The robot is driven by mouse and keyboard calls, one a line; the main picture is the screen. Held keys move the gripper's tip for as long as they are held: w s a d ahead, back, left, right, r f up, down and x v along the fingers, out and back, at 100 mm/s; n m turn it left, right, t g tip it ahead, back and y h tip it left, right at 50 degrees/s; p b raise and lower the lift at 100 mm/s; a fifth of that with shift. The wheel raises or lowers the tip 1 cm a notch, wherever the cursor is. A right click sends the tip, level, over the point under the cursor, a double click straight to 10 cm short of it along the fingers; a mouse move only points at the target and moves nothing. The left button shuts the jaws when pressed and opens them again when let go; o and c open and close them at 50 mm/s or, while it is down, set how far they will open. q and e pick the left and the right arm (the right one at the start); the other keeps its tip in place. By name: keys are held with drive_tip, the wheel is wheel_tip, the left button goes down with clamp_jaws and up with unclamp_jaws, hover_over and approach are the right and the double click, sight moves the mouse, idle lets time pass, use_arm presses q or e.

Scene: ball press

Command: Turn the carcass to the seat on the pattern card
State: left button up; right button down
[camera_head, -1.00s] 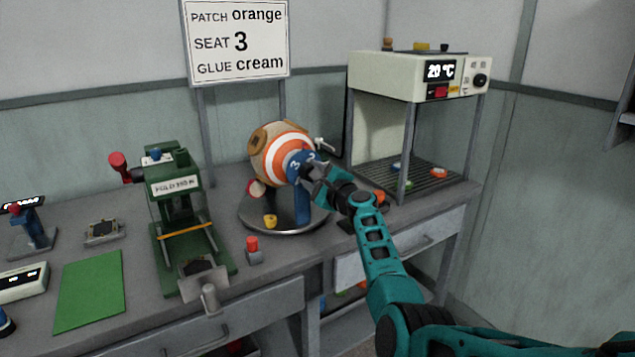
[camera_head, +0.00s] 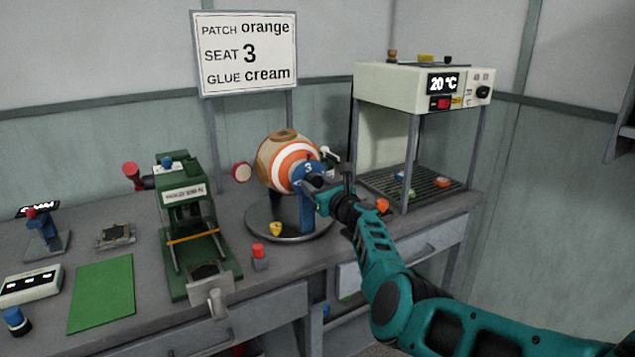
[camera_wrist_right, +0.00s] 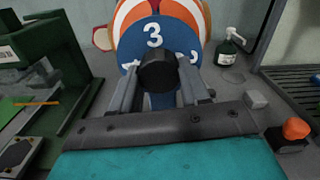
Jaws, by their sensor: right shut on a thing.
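The carcass (camera_head: 287,160), a tan ball with orange and white rings, sits on a blue-post stand over a round grey base (camera_head: 262,228). A blue numbered disc (camera_head: 308,170) faces my right arm. In the right wrist view the disc (camera_wrist_right: 186,47) shows a 3 upright at its top, above a black knob (camera_wrist_right: 158,70). My right gripper (camera_head: 318,188) is shut on that knob, one finger each side; it also shows in the wrist view (camera_wrist_right: 160,88). The pattern card (camera_head: 246,53) reads patch orange, seat 3, glue cream. My left gripper is out of view.
A green press (camera_head: 185,195) stands left of the carcass. An oven-like unit (camera_head: 420,85) reading 20 °C stands to the right, with small coloured pieces on its rack. A red-topped block (camera_head: 259,257) and green mat (camera_head: 101,294) lie on the bench.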

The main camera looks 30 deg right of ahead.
drive_tip(key=shift+r+m, duration=0.15)
drive_tip(key=shift+m, duration=0.45)
drive_tip(key=c, duration=1)
unclamp_jaws()
drive_tip(key=o, duration=0.5)
drive_tip(key=shift+f, duration=0.2)
drive_tip(key=shift+c, duration=0.2)
